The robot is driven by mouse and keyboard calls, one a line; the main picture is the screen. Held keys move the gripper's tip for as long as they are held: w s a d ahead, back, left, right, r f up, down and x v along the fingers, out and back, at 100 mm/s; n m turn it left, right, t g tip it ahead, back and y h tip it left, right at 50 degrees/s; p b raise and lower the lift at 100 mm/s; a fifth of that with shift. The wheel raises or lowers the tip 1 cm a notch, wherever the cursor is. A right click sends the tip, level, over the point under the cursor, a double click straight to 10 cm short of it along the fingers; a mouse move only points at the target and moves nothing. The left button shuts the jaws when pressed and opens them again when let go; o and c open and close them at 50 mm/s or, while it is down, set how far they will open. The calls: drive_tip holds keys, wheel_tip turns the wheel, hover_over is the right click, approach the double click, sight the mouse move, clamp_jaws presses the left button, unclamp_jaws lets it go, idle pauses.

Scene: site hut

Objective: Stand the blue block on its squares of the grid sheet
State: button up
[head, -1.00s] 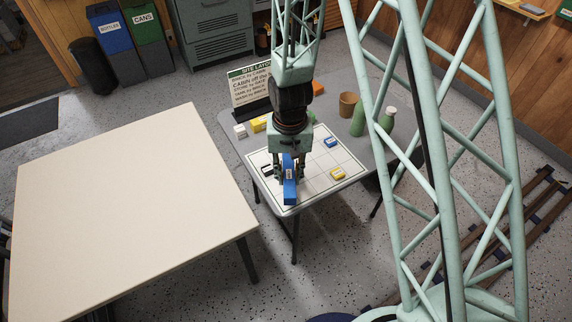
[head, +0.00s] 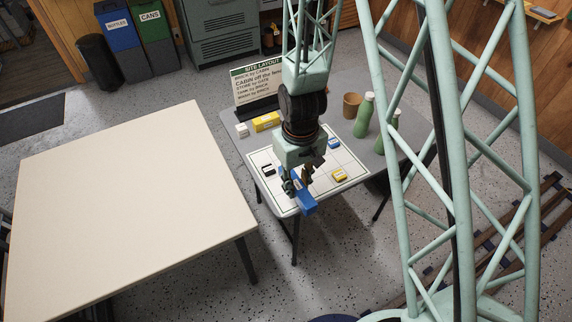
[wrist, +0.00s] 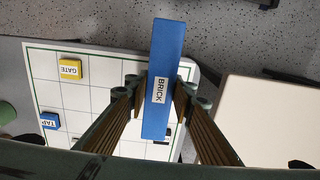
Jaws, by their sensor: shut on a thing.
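The long blue block (head: 306,201), labelled BRICK, is clamped across its width between my gripper's (head: 301,184) fingers. In the wrist view the blue block (wrist: 167,45) runs lengthwise between the fingertips, its far end past the edge of the white grid sheet (wrist: 95,98). In the head view it is over the front edge of the grid sheet (head: 280,203); its height above the sheet is unclear. A yellow GATE block (head: 339,175) and a small blue block (head: 333,143) sit on the sheet. My gripper hides part of the squares.
A SITE LAYOUT board (head: 257,87) stands at the back of the grey table (head: 236,141), with yellow (head: 266,122) and white (head: 242,130) blocks before it. A brown cup (head: 352,105) and green bottles (head: 364,114) stand behind right. The cream table (head: 130,200) at left is bare.

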drive_tip(key=shift+w, duration=0.15)
drive_tip(key=w+a, duration=0.1)
drive_tip(key=w, duration=0.4)
drive_tip(key=w+a+f, duration=0.1)
drive_tip(key=w, duration=0.4)
drive_tip(key=w+a+b, duration=0.1)
drive_tip(key=w, duration=0.4)
drive_tip(key=shift+w+f, duration=0.25)
drive_tip(key=shift+f+b, duration=0.45)
drive_tip(key=shift+f, duration=1.35)
drive_tip(key=shift+f, duration=0.1)
drive_tip(key=o, duration=0.9)
